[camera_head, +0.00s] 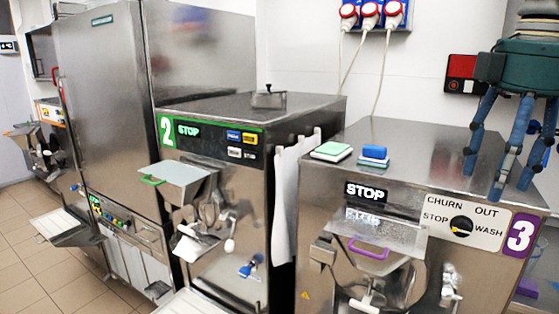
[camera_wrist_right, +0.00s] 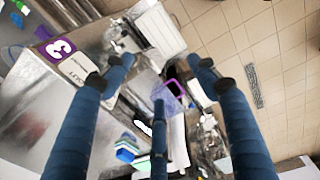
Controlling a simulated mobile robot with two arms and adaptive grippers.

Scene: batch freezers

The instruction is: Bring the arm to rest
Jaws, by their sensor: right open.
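My right gripper (camera_head: 510,150) hangs at the upper right in the head view, with its blue fingers pointing down over the right part of the machine marked 3 (camera_head: 400,190). Its fingers are spread and hold nothing. In the right wrist view the fingers of my right gripper (camera_wrist_right: 165,80) are apart, with the machine below and beyond them. The dial panel (camera_head: 465,227) with its black knob is on the machine's front, below and left of the fingers. I cannot tell whether the fingertips touch the machine's top. My left gripper is not in view.
A green-and-white sponge (camera_head: 331,151) and a blue-topped one (camera_head: 375,153) lie on machine 3. Machine 2 (camera_head: 225,170) stands to its left, with a white cloth (camera_head: 290,200) hanging between. Red-and-white plugs (camera_head: 370,14) and a red-and-black box (camera_head: 463,74) are on the wall. Tiled floor is at left.

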